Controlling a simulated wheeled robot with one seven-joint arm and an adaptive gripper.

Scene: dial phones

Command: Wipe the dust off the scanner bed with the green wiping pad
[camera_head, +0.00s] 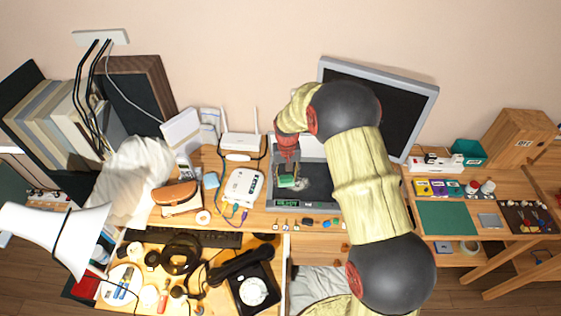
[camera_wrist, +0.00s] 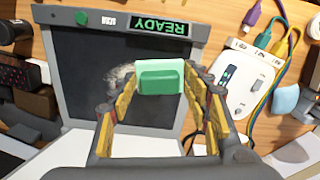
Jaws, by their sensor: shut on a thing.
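The scanner (camera_head: 304,205) stands on the table below the monitor. In the wrist view its dark bed (camera_wrist: 85,65) lies inside a grey frame with a green "READY" display (camera_wrist: 160,27). My gripper (camera_head: 287,178) is over the left part of the bed. In the wrist view my gripper (camera_wrist: 160,95) is shut on the green wiping pad (camera_wrist: 160,77), a green grip on a pale base. Pale dust (camera_wrist: 121,74) shows on the bed beside the pad. The pad hides the bed beneath it; I cannot tell whether it touches.
A white device with cables (camera_head: 244,186) stands close to the left of the scanner. The monitor (camera_head: 398,105) stands behind it. Small items (camera_head: 307,222) line the table's front edge. A black dial phone (camera_head: 254,287) sits lower left. My arm hides the area right of the scanner.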

